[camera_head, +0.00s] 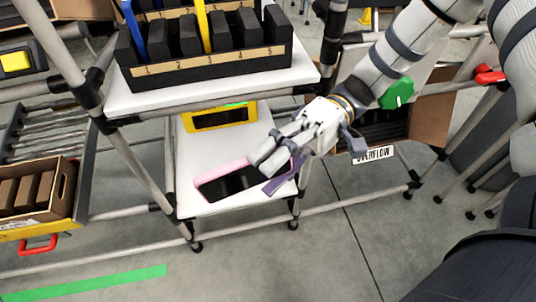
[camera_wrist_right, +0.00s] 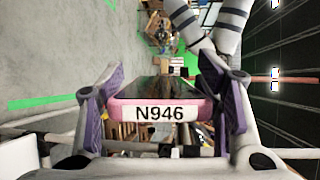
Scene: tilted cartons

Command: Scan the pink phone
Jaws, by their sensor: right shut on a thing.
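My right gripper (camera_head: 265,170) is shut on the pink phone (camera_head: 228,185), a dark-screened phone with a pink edge, over the white lower shelf (camera_head: 190,150). In the right wrist view the phone (camera_wrist_right: 160,113) sits between the purple finger pads, with a white label reading N946 on its near end. A yellow-framed device with a dark face (camera_head: 220,117), possibly the scanner, stands at the back of the lower shelf. The gap between phone and shelf is hard to judge. My left gripper is not in view.
A black rack (camera_head: 205,70) with numbered slots, dark units and blue and yellow upright pieces fills the upper shelf. A carton marked OVERFLOW (camera_head: 430,115) is at the right; another carton (camera_head: 20,225) with brown blocks is at the left. Grey tube posts frame the shelves.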

